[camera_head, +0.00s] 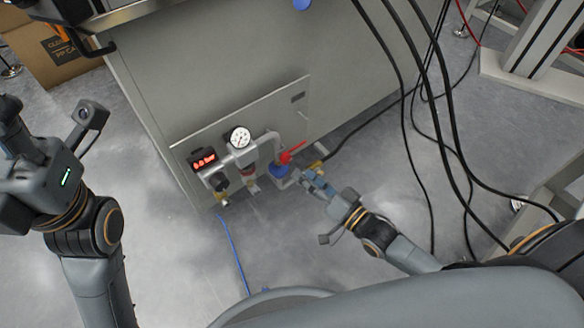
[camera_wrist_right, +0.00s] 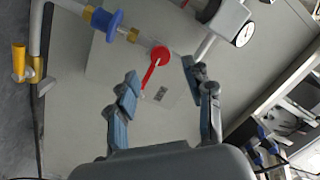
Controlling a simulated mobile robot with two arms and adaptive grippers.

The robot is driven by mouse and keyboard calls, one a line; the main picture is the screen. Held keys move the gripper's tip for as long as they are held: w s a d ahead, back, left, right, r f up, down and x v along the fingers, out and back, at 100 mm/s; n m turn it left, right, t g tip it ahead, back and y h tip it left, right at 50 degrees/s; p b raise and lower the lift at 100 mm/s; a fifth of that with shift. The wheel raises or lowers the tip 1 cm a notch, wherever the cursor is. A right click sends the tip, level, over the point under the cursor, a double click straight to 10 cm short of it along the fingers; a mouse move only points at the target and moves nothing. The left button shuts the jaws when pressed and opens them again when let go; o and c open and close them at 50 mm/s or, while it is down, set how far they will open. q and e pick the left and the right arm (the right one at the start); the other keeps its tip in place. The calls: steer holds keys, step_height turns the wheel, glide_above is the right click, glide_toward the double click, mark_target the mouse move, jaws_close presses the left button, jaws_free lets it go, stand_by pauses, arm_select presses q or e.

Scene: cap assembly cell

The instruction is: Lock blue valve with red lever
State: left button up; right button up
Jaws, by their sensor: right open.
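The red lever (camera_head: 290,153) and the blue valve (camera_head: 278,171) sit on the pipework of a grey panel in the head view. In the right wrist view the red lever (camera_wrist_right: 151,70) has a round hub, and its arm slants down-left. The blue valve (camera_wrist_right: 107,24) is up and left of it, on the brass fittings. My right gripper (camera_wrist_right: 162,82) is open, and the lever's arm shows between its fingertips; contact cannot be told. In the head view my right gripper (camera_head: 309,180) is just below and right of the lever. My left gripper (camera_head: 50,180) is at the left edge, its fingers unclear.
A round gauge (camera_head: 240,137) and a red-digit display (camera_head: 203,159) sit on the panel left of the lever. A blue hose (camera_head: 234,255) lies on the floor below. Black cables (camera_head: 405,100) run at the right. A cardboard box (camera_head: 55,55) stands at the upper left.

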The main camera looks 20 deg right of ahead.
mark_target(288, 161)
steer(key=b+x, duration=0.1)
steer(key=x, duration=0.4)
steer(key=shift+w+a+b, duration=0.15)
steer(key=shift+w+b, duration=0.15)
steer(key=shift+b, duration=0.1)
jaws_close()
